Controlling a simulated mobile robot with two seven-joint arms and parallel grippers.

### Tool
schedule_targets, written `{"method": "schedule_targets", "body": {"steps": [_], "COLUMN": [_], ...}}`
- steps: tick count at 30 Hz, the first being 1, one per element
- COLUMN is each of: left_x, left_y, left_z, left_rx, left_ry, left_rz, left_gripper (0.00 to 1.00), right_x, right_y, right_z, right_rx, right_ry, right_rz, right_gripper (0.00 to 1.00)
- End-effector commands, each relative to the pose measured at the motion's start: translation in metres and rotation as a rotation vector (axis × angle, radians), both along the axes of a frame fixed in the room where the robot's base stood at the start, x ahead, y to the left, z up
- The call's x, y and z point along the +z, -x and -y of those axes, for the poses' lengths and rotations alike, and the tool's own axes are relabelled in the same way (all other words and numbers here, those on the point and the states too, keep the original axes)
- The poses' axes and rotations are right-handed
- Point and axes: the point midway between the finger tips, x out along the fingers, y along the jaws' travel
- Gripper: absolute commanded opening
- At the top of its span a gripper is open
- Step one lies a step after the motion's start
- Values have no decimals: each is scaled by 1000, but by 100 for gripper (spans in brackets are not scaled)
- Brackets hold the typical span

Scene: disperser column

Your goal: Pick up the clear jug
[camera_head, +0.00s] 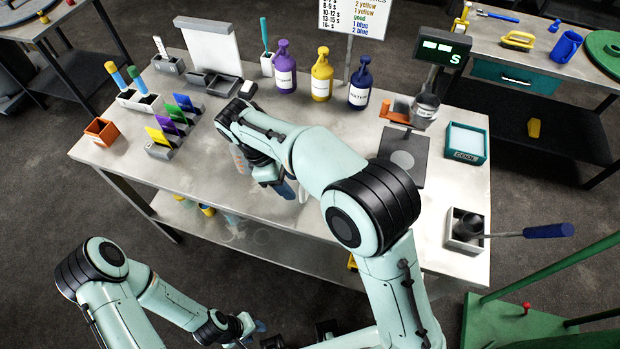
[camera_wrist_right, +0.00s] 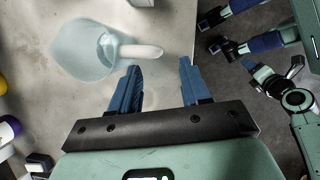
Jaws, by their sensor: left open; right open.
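The clear jug (camera_wrist_right: 88,50) stands on the table in the right wrist view, upper left of my right gripper (camera_wrist_right: 158,78). Its pale handle (camera_wrist_right: 141,51) points right, toward the table edge, just beyond the left finger. The right fingers are apart with nothing between them. In the head view my right gripper (camera_head: 287,190) is over the table's front edge, and only the handle (camera_head: 303,193) shows beside it; my arm hides most of the jug. My left gripper (camera_head: 258,326) is low, in front of the table and away from the jug; it is open in the wrist view (camera_wrist_right: 277,70).
The metal table (camera_head: 215,178) holds purple (camera_head: 285,75), yellow (camera_head: 322,80) and blue (camera_head: 360,88) bottles at the back. A scale (camera_head: 404,158) and a teal-edged tray (camera_head: 466,142) are on the right. Colored card holders (camera_head: 175,125) stand left. The table's left front is clear.

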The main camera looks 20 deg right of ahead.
Motion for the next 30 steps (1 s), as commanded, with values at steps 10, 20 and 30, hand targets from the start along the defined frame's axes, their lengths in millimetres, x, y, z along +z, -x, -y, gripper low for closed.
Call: {"method": "schedule_targets", "body": {"steps": [10, 20, 30], "left_x": [-9, -14, -14], "left_y": [5, 8, 8], "left_z": [0, 0, 0], "left_rx": [0, 0, 0], "left_ry": [0, 0, 0], "left_rz": [-6, -9, -9], "left_gripper": [43, 43, 43], "right_x": [-33, -59, -59], "right_y": [5, 9, 9], "right_z": [13, 23, 23], "right_rx": [-1, 0, 0], "right_ry": [0, -1, -1], "right_rz": [0, 3, 3], "right_gripper": [46, 46, 0]}}
